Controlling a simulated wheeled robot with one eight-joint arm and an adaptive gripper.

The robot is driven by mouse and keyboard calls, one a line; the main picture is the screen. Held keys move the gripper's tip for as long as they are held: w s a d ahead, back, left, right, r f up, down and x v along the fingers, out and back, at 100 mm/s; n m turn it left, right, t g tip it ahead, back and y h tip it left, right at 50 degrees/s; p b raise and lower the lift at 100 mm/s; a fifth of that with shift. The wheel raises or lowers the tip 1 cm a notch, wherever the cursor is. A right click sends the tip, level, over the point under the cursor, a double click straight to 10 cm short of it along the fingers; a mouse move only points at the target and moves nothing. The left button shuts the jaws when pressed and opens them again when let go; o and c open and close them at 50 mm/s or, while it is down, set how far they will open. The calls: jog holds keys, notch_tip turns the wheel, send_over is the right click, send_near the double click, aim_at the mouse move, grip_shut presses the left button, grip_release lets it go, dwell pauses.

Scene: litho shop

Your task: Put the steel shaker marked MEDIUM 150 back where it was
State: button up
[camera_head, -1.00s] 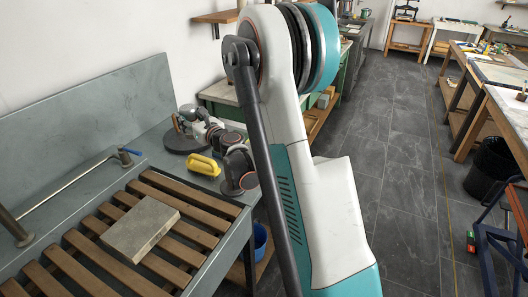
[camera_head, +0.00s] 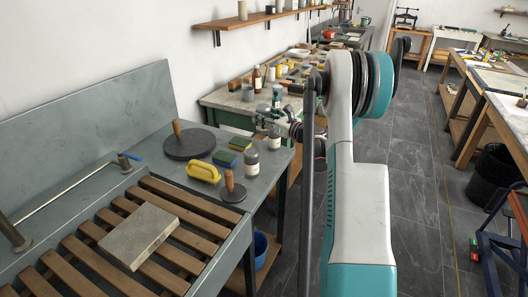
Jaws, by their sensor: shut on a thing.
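My gripper (camera_head: 267,122) is at the back right corner of the grey sink bench, partly hidden by its own wrist. It is shut on a small grey steel shaker (camera_head: 275,142) with a pale label. A similar shaker (camera_head: 251,162) stands upright on the bench just left of and nearer than it. The lettering on both is too small to read, so I cannot tell which is marked MEDIUM 150. I cannot tell whether the held shaker touches the bench.
A stone slab (camera_head: 138,236) lies on wooden slats. A cluttered table (camera_head: 222,97) stands behind.

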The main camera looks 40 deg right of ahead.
notch_tip(320, 180, down, 14)
jog(key=b, duration=0.4)
jog(key=shift+r, duration=0.15)
jog(key=o, duration=1.1)
jog(key=shift+s, duration=0.15)
jog(key=s+p, duration=0.1)
jog(key=s, duration=0.3)
jog(key=s+p, duration=0.1)
jog(key=s, duration=0.2)
jog(key=s+p, duration=0.1)
jog(key=s, duration=0.3)
jog(key=shift+s+d, duration=0.35)
jog(key=shift+d, duration=0.05)
